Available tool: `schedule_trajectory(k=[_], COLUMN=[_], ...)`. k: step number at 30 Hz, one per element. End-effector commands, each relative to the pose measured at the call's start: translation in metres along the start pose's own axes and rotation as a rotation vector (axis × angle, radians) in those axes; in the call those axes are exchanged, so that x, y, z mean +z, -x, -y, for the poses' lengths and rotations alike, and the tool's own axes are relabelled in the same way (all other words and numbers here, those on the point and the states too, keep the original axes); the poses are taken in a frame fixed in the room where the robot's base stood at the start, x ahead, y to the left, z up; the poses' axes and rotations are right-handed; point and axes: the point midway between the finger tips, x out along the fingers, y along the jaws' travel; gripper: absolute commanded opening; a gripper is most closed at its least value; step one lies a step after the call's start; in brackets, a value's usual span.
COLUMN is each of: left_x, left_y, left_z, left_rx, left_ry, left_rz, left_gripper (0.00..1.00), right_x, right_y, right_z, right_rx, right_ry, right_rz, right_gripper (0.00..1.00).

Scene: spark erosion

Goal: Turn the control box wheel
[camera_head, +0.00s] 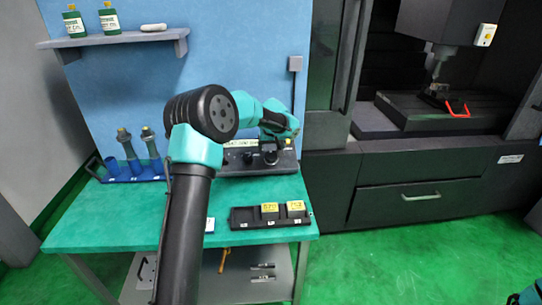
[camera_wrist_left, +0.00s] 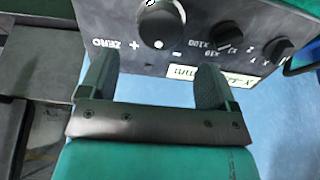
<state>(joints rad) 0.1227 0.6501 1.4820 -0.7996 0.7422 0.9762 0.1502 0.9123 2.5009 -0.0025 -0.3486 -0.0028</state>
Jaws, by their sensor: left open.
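The dark control box (camera_head: 232,166) stands at the back of the green table, below the blue panel. In the left wrist view, the control box (camera_wrist_left: 115,20) shows turned over, with a round black wheel (camera_wrist_left: 160,24) and two smaller knobs (camera_wrist_left: 228,36) (camera_wrist_left: 277,48) on its face. My left gripper (camera_wrist_left: 155,78) is open and empty. Its two fingers point toward the wheel, one on each side, and the wheel appears beyond the fingertips; contact is not visible. In the head view my left gripper (camera_head: 270,144) is over the box and hides part of it.
A blue rack (camera_head: 138,176) with tool holders stands left of the box. A black tray (camera_head: 258,222) with two yellow-labelled pieces lies in front. A shelf (camera_head: 115,40) with bottles hangs above. A large machine (camera_head: 420,180) stands to the right.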

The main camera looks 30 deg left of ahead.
Motion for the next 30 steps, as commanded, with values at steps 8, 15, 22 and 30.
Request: schedule_trajectory(k=[8, 15, 22, 30], left_x=[0.001, 0.0, 0.0, 0.0], left_y=[-0.049, -0.073, -0.075, -0.075], left_z=[0.001, 0.0, 0.0, 0.0], left_rx=[-0.001, -0.001, 0.0, 0.0], left_ry=[0.0, -0.001, 0.0, 0.0], left_rz=[0.002, 0.001, -0.001, 0.0], left_gripper=[0.83, 0.83, 0.83, 0.68], right_x=[0.0, 0.0, 0.0, 0.0], right_y=[0.0, 0.0, 0.0, 0.0], right_z=[0.0, 0.0, 0.0, 0.0], right_rx=[0.0, 0.0, 0.0, 0.0], right_ry=[0.0, 0.0, 0.0, 0.0], right_rz=[0.0, 0.0, 0.0, 0.0], right_gripper=[0.43, 0.43, 0.43, 0.43])
